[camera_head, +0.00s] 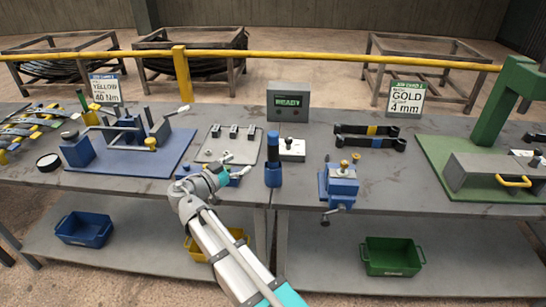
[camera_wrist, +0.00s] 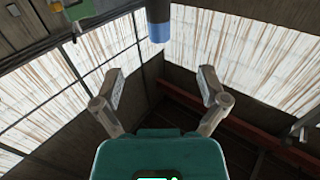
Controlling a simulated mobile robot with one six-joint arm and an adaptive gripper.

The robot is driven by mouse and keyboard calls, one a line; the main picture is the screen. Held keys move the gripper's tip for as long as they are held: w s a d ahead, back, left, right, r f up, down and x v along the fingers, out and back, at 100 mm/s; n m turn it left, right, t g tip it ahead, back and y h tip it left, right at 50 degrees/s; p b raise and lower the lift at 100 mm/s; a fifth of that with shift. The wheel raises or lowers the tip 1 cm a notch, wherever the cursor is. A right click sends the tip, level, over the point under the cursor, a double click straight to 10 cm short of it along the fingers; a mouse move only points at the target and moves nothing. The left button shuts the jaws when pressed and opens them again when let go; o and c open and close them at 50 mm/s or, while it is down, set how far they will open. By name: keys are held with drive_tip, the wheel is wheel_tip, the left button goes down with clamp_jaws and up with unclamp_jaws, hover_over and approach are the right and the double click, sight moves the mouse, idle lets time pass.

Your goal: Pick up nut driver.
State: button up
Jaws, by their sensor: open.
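An upright dark cylinder with a blue lower part (camera_head: 273,175) stands near the front edge of the bench, at the middle. It looks like the nut driver, perhaps in a holder, but I cannot tell for sure. My gripper (camera_head: 238,166) is just left of it, low over the bench, open and apart from it. In the wrist view my gripper (camera_wrist: 163,85) shows two spread fingers with nothing between them. A dark cylinder with a blue end (camera_wrist: 159,30) shows at the top of that view, beyond the fingertips.
A grey plate with several clips (camera_head: 232,143) lies behind my gripper. A white switch box (camera_head: 292,149) and the READY display (camera_head: 288,101) stand behind the cylinder. A blue vise (camera_head: 340,184) is to the right. A blue fixture board (camera_head: 130,165) is to the left.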

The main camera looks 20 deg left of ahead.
sight(269, 146)
drive_tip(key=shift+x, duration=4.5)
drive_tip(key=shift+d, duration=0.1)
drive_tip(key=shift+x, duration=2.55)
drive_tip(key=shift+s, duration=0.1)
drive_tip(key=shift+c, duration=0.3)
clamp_jaws()
